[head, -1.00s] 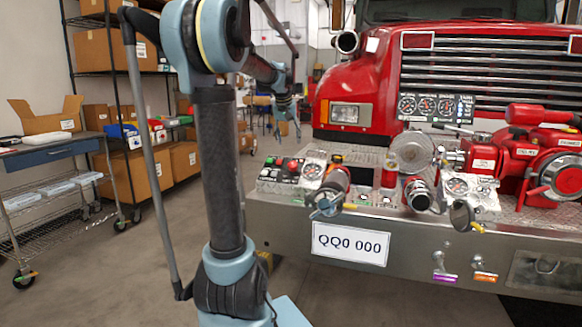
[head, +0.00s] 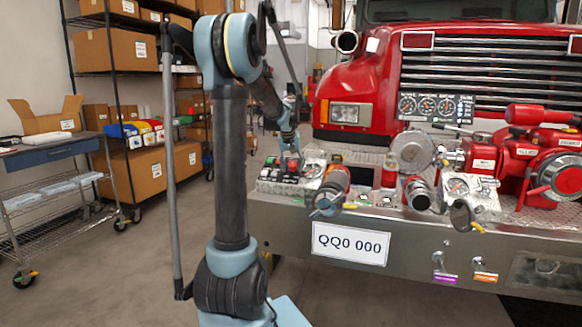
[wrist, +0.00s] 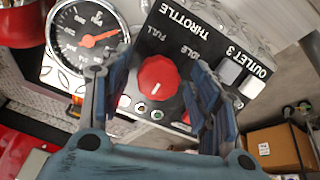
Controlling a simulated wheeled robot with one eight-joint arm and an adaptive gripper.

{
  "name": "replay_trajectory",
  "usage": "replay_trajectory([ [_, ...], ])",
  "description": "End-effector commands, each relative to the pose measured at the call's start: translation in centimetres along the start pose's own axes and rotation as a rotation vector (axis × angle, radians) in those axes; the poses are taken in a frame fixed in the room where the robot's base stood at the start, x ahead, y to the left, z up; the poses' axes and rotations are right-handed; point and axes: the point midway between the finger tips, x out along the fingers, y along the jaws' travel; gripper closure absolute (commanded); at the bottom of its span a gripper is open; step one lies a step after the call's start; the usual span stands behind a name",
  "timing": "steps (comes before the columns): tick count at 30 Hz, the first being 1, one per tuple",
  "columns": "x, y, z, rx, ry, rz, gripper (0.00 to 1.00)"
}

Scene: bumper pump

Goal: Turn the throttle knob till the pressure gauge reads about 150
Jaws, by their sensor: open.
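The red throttle knob (wrist: 158,77) sits on a black panel (wrist: 172,35) marked THROTTLE, FULL and IDLE. A small white mark shows on the knob. My gripper (wrist: 160,68) is open, with one blue finger on each side of the knob; I cannot tell whether either touches it. The round pressure gauge (wrist: 88,33) is left of the panel in the wrist view. Its red needle points right and slightly up; its numbers are too small to read surely. In the head view my gripper (head: 292,160) is over the control panel (head: 278,186) and hides part of it.
The panel stands on the fire truck's steel bumper (head: 420,232). A capped outlet (head: 332,188) is close on its right. A wire cart (head: 60,195) and shelves with boxes stand left; the floor between is clear.

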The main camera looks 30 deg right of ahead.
Motion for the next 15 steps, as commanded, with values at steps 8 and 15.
replay_trajectory([
  [8,0.15,0.01,0.01,0.0,0.0,0.0,0.44],
  [15,0.13,-0.01,0.01,0.0,0.0,0.0,0.89],
])
